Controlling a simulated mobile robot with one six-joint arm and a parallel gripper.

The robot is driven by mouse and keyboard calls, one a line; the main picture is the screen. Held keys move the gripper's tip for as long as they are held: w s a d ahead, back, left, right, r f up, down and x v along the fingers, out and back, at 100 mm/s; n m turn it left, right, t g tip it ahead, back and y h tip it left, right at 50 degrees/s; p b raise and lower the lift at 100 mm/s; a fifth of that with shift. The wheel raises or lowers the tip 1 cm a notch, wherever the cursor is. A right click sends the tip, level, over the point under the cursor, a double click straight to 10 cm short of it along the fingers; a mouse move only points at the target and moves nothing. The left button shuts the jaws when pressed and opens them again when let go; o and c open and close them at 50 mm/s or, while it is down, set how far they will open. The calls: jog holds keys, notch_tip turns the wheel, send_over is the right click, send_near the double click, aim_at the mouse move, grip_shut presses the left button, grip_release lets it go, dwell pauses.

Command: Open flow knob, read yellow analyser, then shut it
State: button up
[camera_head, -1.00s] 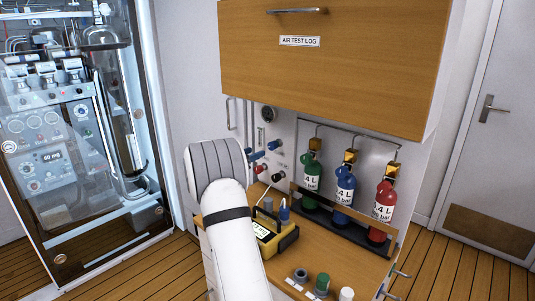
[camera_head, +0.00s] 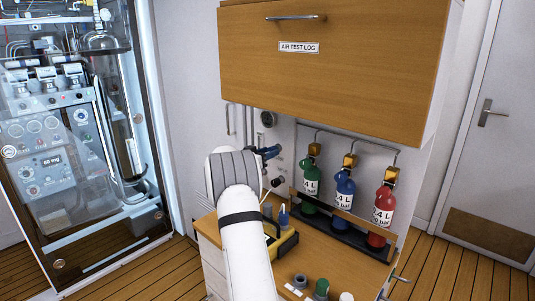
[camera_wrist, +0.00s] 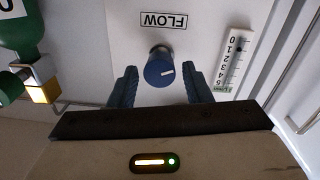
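In the wrist view, the round blue flow knob (camera_wrist: 160,70) sits under an upside-down FLOW label (camera_wrist: 168,20). Its white line points right in the picture. My gripper (camera_wrist: 160,88) is open, with one blue finger on each side of the knob and a small gap on both sides. My gripper also shows at the wall panel in the head view (camera_head: 266,153); my arm hides the knob there. The yellow analyser (camera_head: 285,244) stands on the wooden counter, mostly behind my arm, its display hidden.
A white flow scale (camera_wrist: 233,62) is beside the knob, with a dark mark near its low end. Green (camera_head: 311,180), blue (camera_head: 344,188) and red (camera_head: 383,207) cylinders stand right of my arm behind a wooden rail. A wooden cupboard (camera_head: 330,65) overhangs the panel.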

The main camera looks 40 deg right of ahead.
jog(key=c, duration=0.8)
jog(key=shift+o, duration=0.2)
jog(key=shift+s+m+t+y+b, duration=0.15)
jog(key=shift+m+t+b, duration=0.15)
jog(key=shift+m+b, duration=4.2)
jog(key=shift+s+m+t+y+b, duration=0.25)
jog(key=shift+m+b, duration=2.25)
jog(key=shift+m, duration=3.9)
jog(key=shift+w, duration=0.2)
jog(key=o, duration=1)
jog(key=shift+c, duration=0.2)
